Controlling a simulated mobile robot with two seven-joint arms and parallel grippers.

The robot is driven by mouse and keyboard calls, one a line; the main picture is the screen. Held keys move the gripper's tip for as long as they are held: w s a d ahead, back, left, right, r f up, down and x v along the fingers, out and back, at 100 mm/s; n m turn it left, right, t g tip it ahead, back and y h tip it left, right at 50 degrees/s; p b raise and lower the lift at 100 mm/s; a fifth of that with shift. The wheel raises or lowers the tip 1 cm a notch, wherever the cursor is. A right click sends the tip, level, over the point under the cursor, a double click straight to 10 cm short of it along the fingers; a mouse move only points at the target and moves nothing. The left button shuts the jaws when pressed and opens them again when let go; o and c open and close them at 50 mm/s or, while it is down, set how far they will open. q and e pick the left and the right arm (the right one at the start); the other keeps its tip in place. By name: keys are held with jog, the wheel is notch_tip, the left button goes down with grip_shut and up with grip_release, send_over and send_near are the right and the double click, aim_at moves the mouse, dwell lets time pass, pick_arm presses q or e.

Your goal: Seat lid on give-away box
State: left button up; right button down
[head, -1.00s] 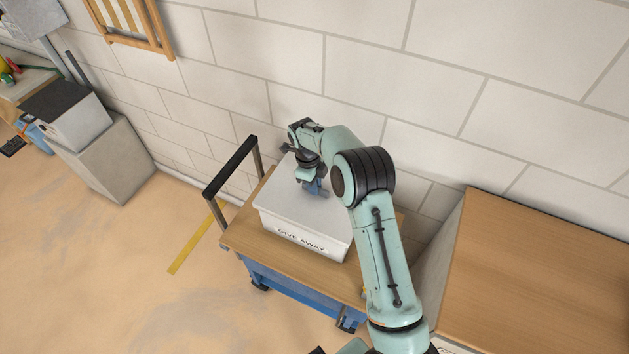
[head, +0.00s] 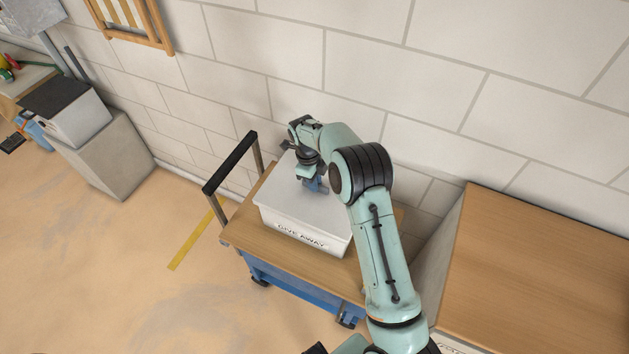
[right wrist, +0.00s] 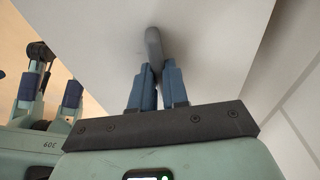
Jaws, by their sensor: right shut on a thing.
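The white give-away box (head: 303,238) stands on the wooden top of a cart, its lettering facing front. The pale grey lid (head: 290,208) lies over the box top, roughly lined up with its edges; I cannot tell if a gap is left beneath the rim. My right gripper (head: 314,186) is above the lid, partly hidden by its own arm. In the right wrist view, its blue fingers (right wrist: 158,80) are shut on the lid's grey handle (right wrist: 153,45). My left gripper (right wrist: 48,92) shows at the left of that view, its blue fingers apart and nothing visible between them.
The blue-framed cart (head: 290,288) has a black push handle (head: 230,163) at its left. A wooden-topped cabinet (head: 540,270) stands close at the right. The block wall (head: 450,80) is just behind. Open floor (head: 110,280) lies to the left.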

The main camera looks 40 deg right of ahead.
pick_arm(q)
jog(key=shift+s+f, duration=0.1)
jog(key=shift+f, duration=0.1)
pick_arm(e)
jog(key=shift+f, duration=0.65)
dwell(0.7)
jog(key=c, duration=1.1)
grip_release()
jog(key=shift+o, duration=0.2)
jog(key=shift+r+p, duration=1.2)
jog(key=shift+r, duration=2.3)
pick_arm(q)
jog(key=w+r, duration=0.2)
jog(key=r, duration=0.1)
jog(key=shift+w+r, duration=0.3)
jog(key=shift+w, duration=0.1)
pick_arm(e)
jog(key=shift+f, duration=0.1)
